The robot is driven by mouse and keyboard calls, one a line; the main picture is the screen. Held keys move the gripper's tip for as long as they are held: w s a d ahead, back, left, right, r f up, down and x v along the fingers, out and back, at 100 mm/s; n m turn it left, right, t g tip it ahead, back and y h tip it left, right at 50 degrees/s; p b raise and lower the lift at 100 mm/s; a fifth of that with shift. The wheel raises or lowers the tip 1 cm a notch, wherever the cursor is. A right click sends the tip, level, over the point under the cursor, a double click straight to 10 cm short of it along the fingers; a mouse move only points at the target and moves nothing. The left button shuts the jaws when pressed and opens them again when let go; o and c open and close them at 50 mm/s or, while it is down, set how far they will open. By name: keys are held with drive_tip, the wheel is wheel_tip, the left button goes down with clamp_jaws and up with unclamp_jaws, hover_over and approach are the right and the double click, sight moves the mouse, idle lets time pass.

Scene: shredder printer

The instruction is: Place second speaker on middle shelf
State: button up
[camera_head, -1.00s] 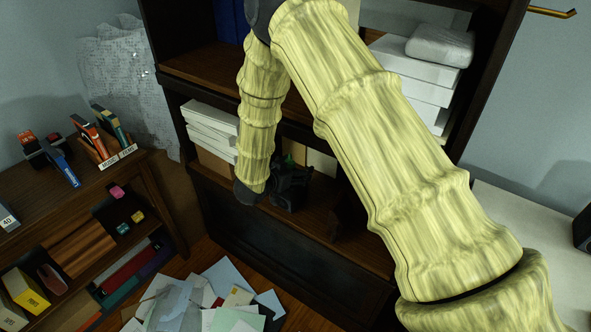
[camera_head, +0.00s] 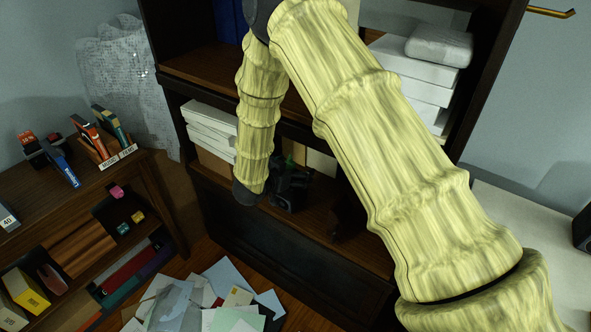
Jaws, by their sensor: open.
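My gripper (camera_head: 290,196) is a dark shape just past the end of my yellow-sleeved arm. It is low inside the dark wooden bookcase (camera_head: 340,283), in front of or over a brown shelf board (camera_head: 312,217). It is open, but its fingertips are hard to make out against the dark shelf. A dark upright shape (camera_head: 346,218), perhaps a speaker, stands on that board right of my gripper, apart from it and partly behind my arm. A black box, likely a speaker (camera_head: 584,229), shows at the right edge on the white table.
White paper stacks (camera_head: 212,125) and boxes (camera_head: 425,75) fill parts of the bookcase. A higher shelf board (camera_head: 205,72) has bare room at left. A low bookcase (camera_head: 75,205) stands left. Loose papers (camera_head: 215,300) lie on the floor. The white table (camera_head: 535,235) is mostly clear.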

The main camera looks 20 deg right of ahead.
drive_tip(key=v, duration=1.1)
drive_tip(key=shift+s+a+r, duration=0.15)
drive_tip(key=shift+a+r, duration=0.05)
